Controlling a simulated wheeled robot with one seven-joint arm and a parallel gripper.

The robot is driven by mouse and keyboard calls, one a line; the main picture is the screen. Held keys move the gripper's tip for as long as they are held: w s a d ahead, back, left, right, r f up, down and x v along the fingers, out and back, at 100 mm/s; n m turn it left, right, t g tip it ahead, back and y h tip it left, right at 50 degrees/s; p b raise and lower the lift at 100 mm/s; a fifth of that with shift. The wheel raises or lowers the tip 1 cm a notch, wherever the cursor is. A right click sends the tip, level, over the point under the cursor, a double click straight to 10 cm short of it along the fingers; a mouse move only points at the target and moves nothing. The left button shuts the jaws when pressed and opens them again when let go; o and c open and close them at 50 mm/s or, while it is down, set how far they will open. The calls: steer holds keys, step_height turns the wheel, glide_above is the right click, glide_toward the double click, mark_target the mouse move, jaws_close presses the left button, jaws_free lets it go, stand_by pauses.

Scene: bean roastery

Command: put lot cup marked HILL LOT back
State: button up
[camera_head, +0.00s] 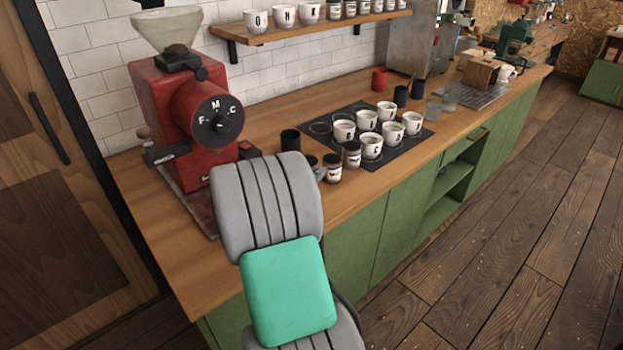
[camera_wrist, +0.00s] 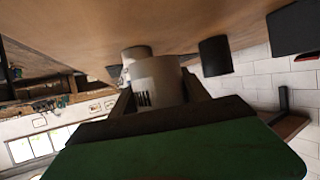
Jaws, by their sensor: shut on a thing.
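My gripper (camera_wrist: 160,92) is shut on a pale round cup (camera_wrist: 158,78) in the wrist view. Dark marks show on its side, too small to read as HILL LOT. The cup is between the two fingers, and the counter fills the top of that view. In the head view my arm hides most of the gripper. Two small jar-like cups with white labels, one in front (camera_head: 332,168) and one behind (camera_head: 351,155), show just right of my arm's end. I cannot tell whether one of them is the held cup. A second pale cylinder (camera_wrist: 136,52) is beyond the held cup in the wrist view.
A black mat (camera_head: 412,143) holds several white lettered cups. A red grinder (camera_head: 180,115) stands left of my arm, with a black cup (camera_head: 290,140) beside it. A wall shelf (camera_head: 260,37) carries lettered cups and small labelled jars. The counter's front left is clear.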

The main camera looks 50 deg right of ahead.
steer(key=f, duration=0.4)
steer(key=shift+d+p, duration=0.35)
steer(key=shift+d, duration=0.05)
steer(key=shift+s, duration=0.1)
steer(key=shift+f+b, duration=0.15)
steer(key=shift+b, duration=0.15)
steer(key=o, duration=1.5)
